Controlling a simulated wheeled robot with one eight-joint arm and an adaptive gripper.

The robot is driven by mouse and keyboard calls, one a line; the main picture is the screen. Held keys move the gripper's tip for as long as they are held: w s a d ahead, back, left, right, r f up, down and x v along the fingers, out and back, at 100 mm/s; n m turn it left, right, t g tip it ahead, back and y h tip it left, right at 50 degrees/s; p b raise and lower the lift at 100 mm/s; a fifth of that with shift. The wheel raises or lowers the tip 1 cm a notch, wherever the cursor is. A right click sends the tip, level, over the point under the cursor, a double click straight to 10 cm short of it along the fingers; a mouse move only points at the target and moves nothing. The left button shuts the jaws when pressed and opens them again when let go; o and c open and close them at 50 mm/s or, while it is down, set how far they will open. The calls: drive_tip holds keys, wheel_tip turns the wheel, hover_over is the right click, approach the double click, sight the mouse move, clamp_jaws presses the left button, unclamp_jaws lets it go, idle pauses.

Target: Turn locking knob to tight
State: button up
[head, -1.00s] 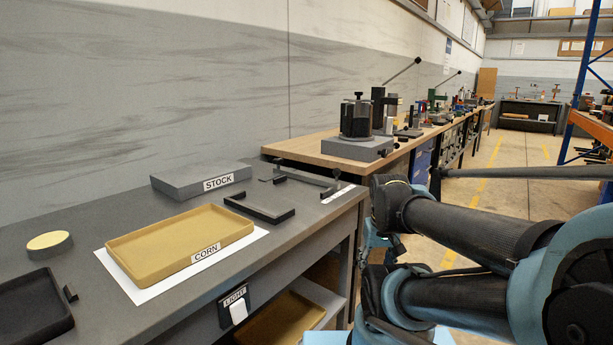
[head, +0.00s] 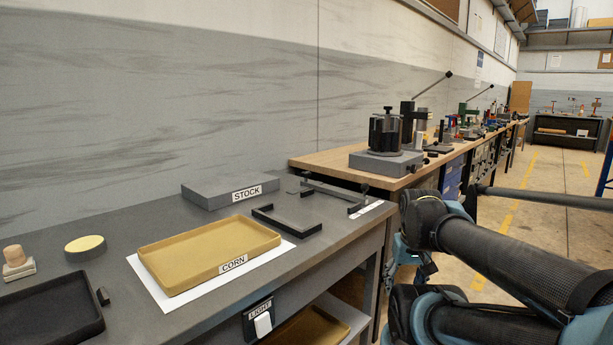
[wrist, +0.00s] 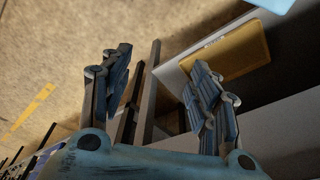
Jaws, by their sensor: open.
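No part in view is marked as the locking knob, and I cannot tell for sure which it is. A low dark clamp-like fixture (head: 335,195) at the bench's far right end has small upright posts, one with a knob-like top (head: 364,189). My gripper (wrist: 162,78) shows in the wrist view with its two fingers spread wide and nothing between them. It is beside the front of the bench, apart from the fixture.
The grey bench (head: 110,228) also bears a STOCK block (head: 225,192), a dark bracket (head: 285,221), a round yellow-topped pad (head: 85,247), a wooden-handled brush (head: 17,262) and a black tray (head: 50,310). A LIGHT switch (head: 262,322) is on its front. A wooden bench (head: 330,160) stands beyond.

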drive_tip(key=w+a+r+n, duration=0.2)
drive_tip(key=w+r, duration=0.4)
drive_tip(key=r, duration=0.2)
drive_tip(key=w+a+r+n, duration=0.2)
drive_tip(key=w+r+n, duration=0.1)
drive_tip(key=w+r, duration=0.4)
wheel_tip(320, 180, up, 19)
drive_tip(key=n+g, duration=0.2)
drive_tip(key=n, duration=1.2)
hover_over(306, 172)
drive_tip(key=f, duration=1.6)
drive_tip(key=shift+s+f, duration=0.25)
drive_tip(key=shift+f, duration=0.15)
drive_tip(key=c, duration=1.1)
